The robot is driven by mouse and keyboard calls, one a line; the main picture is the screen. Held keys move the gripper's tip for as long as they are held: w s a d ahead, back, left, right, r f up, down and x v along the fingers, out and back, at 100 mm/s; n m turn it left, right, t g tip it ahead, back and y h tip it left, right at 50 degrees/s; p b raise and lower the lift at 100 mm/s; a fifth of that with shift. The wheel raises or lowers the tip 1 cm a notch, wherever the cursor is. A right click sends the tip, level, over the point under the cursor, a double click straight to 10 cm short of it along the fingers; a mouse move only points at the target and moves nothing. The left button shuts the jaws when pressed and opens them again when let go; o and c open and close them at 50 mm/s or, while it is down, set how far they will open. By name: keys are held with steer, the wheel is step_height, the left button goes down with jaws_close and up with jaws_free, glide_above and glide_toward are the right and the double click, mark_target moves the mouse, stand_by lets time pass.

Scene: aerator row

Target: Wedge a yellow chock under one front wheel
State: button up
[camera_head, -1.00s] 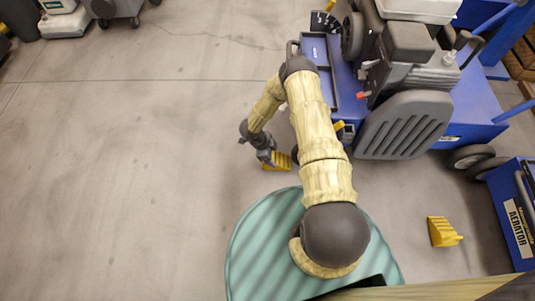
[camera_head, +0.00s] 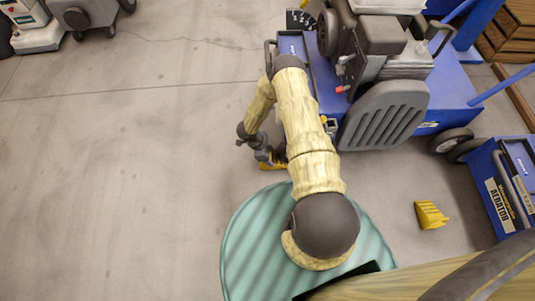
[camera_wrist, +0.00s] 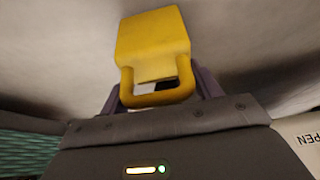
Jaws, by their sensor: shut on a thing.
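My gripper (camera_head: 268,157) is low, just above the floor, by the near left corner of the blue aerator (camera_head: 312,75). It is shut on a yellow chock (camera_head: 274,166), by its loop handle in the wrist view, where the chock (camera_wrist: 153,40) points away from me between the purple-grey fingers (camera_wrist: 158,92). In the head view the chock is at floor height, partly hidden by the gripper. A dark front wheel (camera_head: 281,150) shows only in part right beside it, behind my arm. I cannot tell whether chock and wheel touch.
A second yellow chock (camera_head: 431,215) lies on the floor at the right. Another blue aerator (camera_head: 508,185) stands at the right edge. The aerator's other visible wheel (camera_head: 451,139) is at right. The floor at left is clear; grey-white machines (camera_head: 35,28) stand far left.

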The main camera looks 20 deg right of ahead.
steer(key=shift+d, duration=0.15)
steer(key=o, duration=1.5)
steer(key=p+v, duration=0.8)
steer(key=v, duration=0.9)
steer(key=shift+a+r, duration=0.2)
step_height(320, 180, up, 7)
steer(key=p, duration=0.7)
